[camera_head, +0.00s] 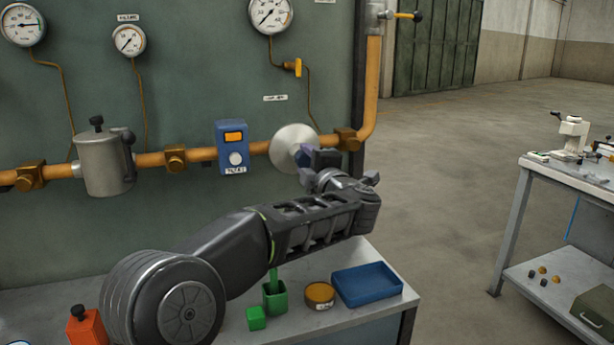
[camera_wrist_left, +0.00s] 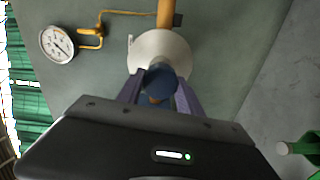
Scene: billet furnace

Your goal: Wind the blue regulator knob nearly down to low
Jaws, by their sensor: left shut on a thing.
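The blue regulator knob (camera_wrist_left: 160,84) sits in front of a round pale regulator body (camera_head: 290,146) on the orange pipe. My left gripper (camera_head: 318,158) reaches up to it from below right and is shut on the knob. In the left wrist view its two purple fingers (camera_wrist_left: 160,94) lie on either side of the knob, and the pale disc (camera_wrist_left: 158,50) shows behind it. In the head view the fingers and wrist hide most of the knob. A dial gauge (camera_head: 270,14) hangs above the regulator and also shows in the left wrist view (camera_wrist_left: 57,44). My right gripper is not in view.
A blue box with an orange display (camera_head: 232,146) and a grey canister (camera_head: 104,160) are on the pipe to the left. A side table (camera_head: 590,181) stands at right, with open floor between.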

